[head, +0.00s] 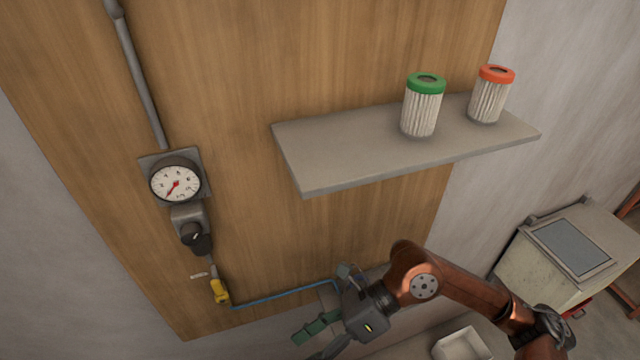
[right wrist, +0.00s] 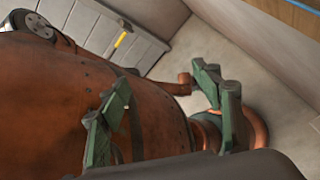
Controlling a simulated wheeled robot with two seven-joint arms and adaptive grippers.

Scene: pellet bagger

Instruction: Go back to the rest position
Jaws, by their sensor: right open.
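My right arm comes in from the lower right of the head view. Its gripper (head: 318,340) is low in front of the wooden panel, below the shelf, and is partly cut off by the bottom edge. In the right wrist view its two green fingers (right wrist: 165,112) stand wide apart with nothing held between them. My left gripper is in neither view.
A grey shelf (head: 350,150) holds a green-capped filter (head: 420,108) and a red-capped filter (head: 488,98). A pressure gauge (head: 175,183), black knob (head: 195,238) and yellow fitting (head: 219,291) with blue hose (head: 285,294) are left. A white bin (head: 462,346) stands below.

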